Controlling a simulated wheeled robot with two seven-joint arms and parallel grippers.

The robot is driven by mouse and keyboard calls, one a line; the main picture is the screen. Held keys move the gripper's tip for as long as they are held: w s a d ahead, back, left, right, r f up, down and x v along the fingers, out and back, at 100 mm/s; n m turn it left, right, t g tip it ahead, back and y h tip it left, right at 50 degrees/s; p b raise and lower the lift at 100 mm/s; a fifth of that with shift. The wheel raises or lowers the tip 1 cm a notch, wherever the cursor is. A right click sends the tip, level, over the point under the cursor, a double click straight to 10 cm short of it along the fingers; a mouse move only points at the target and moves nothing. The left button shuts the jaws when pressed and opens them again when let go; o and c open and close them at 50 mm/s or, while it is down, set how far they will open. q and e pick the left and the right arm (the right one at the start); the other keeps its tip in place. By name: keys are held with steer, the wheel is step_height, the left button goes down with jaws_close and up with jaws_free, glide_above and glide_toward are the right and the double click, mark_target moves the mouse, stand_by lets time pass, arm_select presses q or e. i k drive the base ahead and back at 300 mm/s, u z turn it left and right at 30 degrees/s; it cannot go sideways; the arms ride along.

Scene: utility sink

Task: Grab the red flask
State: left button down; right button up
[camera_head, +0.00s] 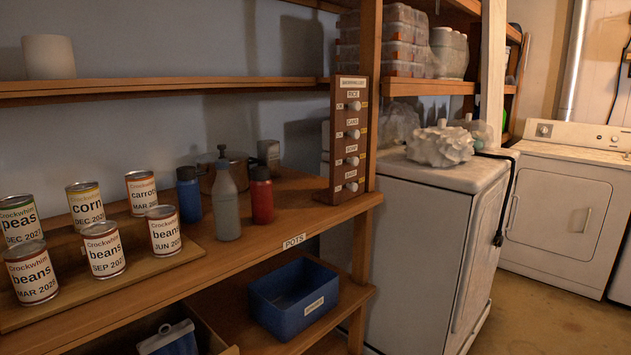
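The red flask (261,196) stands upright on the wooden shelf (300,215), near the shelf's right part. It has a dark cap. A grey bottle with a narrow neck (226,205) stands just left of it and a little nearer. A blue flask (188,194) with a dark cap stands further left. A pot (235,170) is behind the bottles and is partly hidden by them. Neither of my grippers shows in the head view.
Several labelled cans (104,249) stand on a stepped wooden rack at left. An upright board with knobs (349,140) rises right of the flask. A blue bin (293,299) is on the shelf below. A white appliance (420,240) stands to the right, with floor (545,310) beyond.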

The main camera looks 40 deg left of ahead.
mark_target(262, 184)
steer(key=i, duration=1.65)
steer(key=u, duration=2.6)
